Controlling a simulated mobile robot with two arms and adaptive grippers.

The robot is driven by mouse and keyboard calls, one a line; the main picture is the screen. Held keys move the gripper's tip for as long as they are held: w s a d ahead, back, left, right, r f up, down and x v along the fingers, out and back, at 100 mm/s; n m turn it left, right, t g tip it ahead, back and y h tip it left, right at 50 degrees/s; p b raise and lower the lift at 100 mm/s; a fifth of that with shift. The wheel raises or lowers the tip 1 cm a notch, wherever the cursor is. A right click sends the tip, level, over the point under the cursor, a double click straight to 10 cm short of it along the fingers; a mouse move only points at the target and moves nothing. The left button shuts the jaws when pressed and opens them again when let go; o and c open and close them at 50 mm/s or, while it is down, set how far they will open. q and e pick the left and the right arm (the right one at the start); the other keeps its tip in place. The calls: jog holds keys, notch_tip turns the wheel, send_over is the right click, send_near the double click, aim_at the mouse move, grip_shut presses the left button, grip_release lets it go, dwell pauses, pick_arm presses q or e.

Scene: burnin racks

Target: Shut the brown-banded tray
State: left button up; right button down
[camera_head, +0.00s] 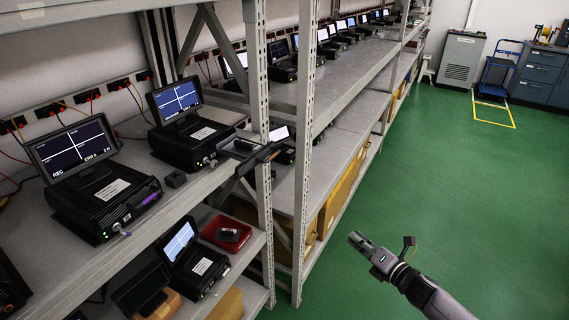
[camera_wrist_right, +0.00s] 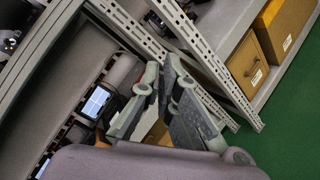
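A dark, flat tray-like part (camera_head: 255,158) juts out past the shelf edge beside the near rack post in the head view. I cannot make out a brown band on it for certain. My right gripper (camera_head: 362,241) is over the green floor, right of the racks and apart from that part. It also shows in the right wrist view (camera_wrist_right: 160,72), with its fingers close together and nothing seen between them. My left gripper is not in view.
Black units with screens (camera_head: 92,180) (camera_head: 187,125) stand on the near upper shelf. A red bin (camera_head: 228,232) and another unit (camera_head: 195,262) are on the shelf below. Perforated rack posts (camera_head: 302,150) stand between the gripper and shelves. The green floor (camera_head: 460,190) is clear.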

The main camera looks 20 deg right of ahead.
jog(key=w+a+r+n+t+y, duration=0.1)
jog(key=a+r+n+y, duration=0.2)
jog(key=r+n, duration=0.35)
jog(key=a+r+n+y, duration=0.3)
jog(key=r+n, duration=0.1)
jog(key=r, duration=0.5)
jog(key=n+g+y, duration=0.1)
jog(key=n+y, duration=0.2)
jog(key=n, duration=0.3)
send_near(274, 155)
jog(key=p+x, duration=0.5)
jog(key=p, duration=0.1)
jog(key=shift+w+a+r, duration=0.1)
jog(key=shift+w, duration=0.2)
jog(key=shift+w+a, duration=0.4)
jog(key=shift+w, duration=0.15)
